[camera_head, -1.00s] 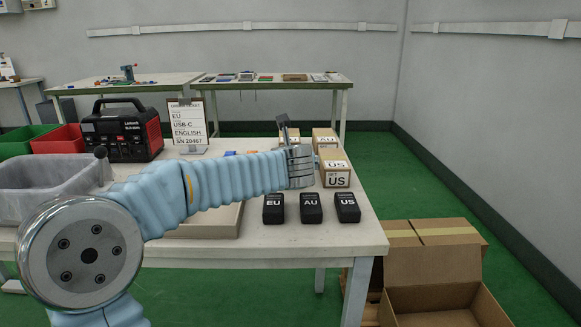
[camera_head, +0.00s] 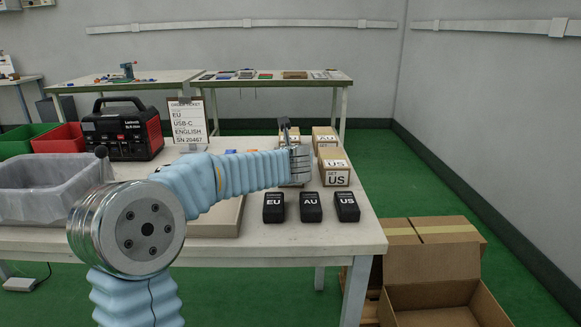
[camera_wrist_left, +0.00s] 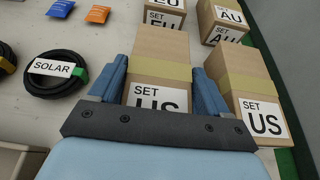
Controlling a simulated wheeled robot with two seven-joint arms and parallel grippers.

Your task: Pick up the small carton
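A small brown carton (camera_wrist_left: 158,68) labelled SET US lies between the fingers of my left gripper (camera_wrist_left: 161,74) in the left wrist view. The fingers are spread along its two sides, and I cannot tell whether either touches it. A second SET US carton (camera_wrist_left: 250,88) stands just right of the right finger; it also shows in the head view (camera_head: 337,168). SET EU (camera_wrist_left: 165,14) and SET AU (camera_wrist_left: 222,20) cartons stand behind. In the head view my left gripper (camera_head: 291,140) is over the carton group, and its arm hides much of the nearer left carton. My right gripper is not in view.
Black EU (camera_head: 273,208), AU (camera_head: 311,207) and US (camera_head: 347,207) blocks stand at the table's front right. A SOLAR cable coil (camera_wrist_left: 55,72) and orange packet (camera_wrist_left: 97,14) lie left of the cartons. An open cardboard box (camera_head: 435,275) stands on the floor at right.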

